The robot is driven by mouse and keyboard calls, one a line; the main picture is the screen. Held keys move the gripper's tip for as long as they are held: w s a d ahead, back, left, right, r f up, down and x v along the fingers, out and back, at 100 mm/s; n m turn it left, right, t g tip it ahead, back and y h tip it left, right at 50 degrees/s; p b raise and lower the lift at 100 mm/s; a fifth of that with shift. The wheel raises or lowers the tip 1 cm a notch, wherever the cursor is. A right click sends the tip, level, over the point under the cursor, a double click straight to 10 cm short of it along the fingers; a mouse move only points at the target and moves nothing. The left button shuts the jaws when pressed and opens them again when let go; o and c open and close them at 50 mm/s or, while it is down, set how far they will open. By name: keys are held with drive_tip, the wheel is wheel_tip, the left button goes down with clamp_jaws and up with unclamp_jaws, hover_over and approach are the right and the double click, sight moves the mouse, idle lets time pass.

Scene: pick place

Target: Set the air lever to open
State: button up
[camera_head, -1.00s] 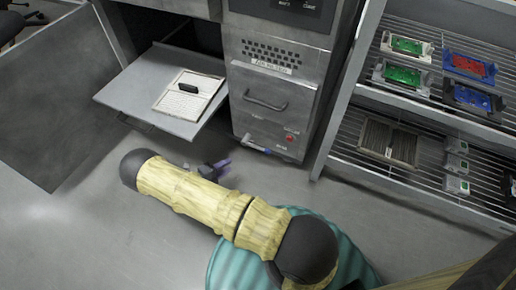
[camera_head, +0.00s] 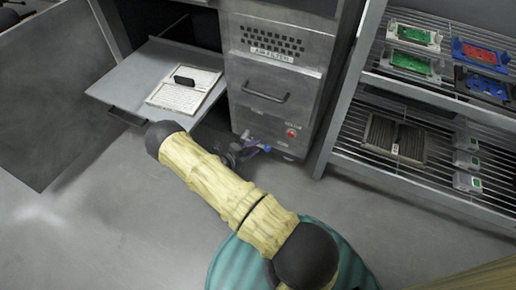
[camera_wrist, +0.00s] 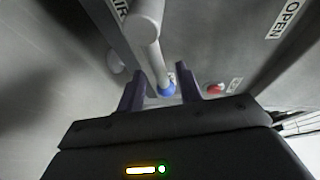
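The air lever is a grey pipe-like handle (camera_wrist: 150,45) with a blue tip (camera_wrist: 167,89), on the lower front of a grey metal cabinet (camera_head: 262,108). In the wrist view it reaches down between my two purple fingers. My gripper (camera_wrist: 163,90) is open, with a finger on each side of the blue tip and gaps visible. An "OPEN" label (camera_wrist: 288,18) is on the cabinet to the right of the lever; a partly cut-off "AIR" label (camera_wrist: 121,8) is at the top. In the head view my gripper (camera_head: 246,151) is at the lever and partly hides it.
A red button (camera_wrist: 215,89) is just right of the lever; it also shows in the head view (camera_head: 291,132). A lowered shelf holding a white-framed filter (camera_head: 185,88) is at the left. A wire rack (camera_head: 400,165) with several trays stands at the right. Floor in front is clear.

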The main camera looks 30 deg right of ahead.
drive_tip(key=shift+b+x, duration=0.3)
drive_tip(key=shift+x, duration=0.9)
clamp_jaws()
